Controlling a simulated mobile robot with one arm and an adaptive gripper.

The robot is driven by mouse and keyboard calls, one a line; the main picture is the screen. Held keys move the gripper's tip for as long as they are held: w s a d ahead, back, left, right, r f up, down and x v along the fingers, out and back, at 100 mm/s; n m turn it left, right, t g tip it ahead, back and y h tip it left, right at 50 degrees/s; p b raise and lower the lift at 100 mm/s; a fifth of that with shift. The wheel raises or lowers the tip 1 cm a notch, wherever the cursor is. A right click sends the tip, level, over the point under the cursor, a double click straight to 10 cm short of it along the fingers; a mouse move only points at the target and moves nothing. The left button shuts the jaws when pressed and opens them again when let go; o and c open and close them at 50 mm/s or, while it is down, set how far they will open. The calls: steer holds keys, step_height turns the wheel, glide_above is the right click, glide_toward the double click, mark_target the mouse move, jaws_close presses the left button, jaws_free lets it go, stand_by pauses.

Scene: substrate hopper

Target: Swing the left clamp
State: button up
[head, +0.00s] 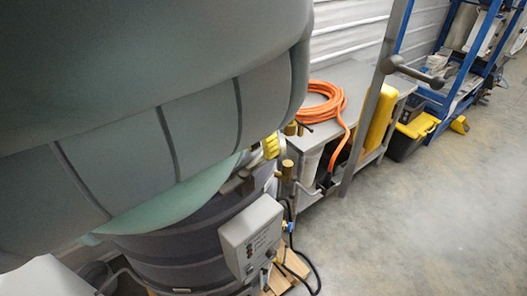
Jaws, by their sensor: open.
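The hopper (180,250) is a dark grey round vessel at lower left, with a pale green rim or liner (190,200) at its top. A large grey rounded body with dark seams (200,120) covers the upper left and hides much of the hopper top. At the rim's right side sit a grey lever-like fitting (238,184) and a yellow ridged piece (271,146). I cannot tell whether either belongs to a clamp. No left clamp can be made out for certain. My gripper is not in view.
A grey control box (250,238) hangs on the hopper's front. Behind it are brass fittings (287,169), a bench with an orange hose (318,108), and a slanted grey post with a dark handle (405,68). Yellow-black bins (408,135) stand farther back. The concrete floor (430,220) at right is clear.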

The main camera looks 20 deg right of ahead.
steer(key=shift+d+p, duration=0.6)
steer(key=shift+p, duration=0.2)
steer(key=shift+d+f+p, duration=0.2)
steer(key=shift+f+p, duration=0.1)
steer(key=shift+p, duration=0.5)
steer(key=shift+s+a+f+p, duration=0.1)
steer(key=shift+a+f+p, duration=0.05)
steer(key=shift+f+p, duration=0.45)
steer(key=shift+s+a+f+p, duration=0.2)
steer(key=shift+a+f+p, duration=0.35)
steer(key=shift+f, duration=0.1)
steer(key=shift+o, duration=0.2)
jaws_close()
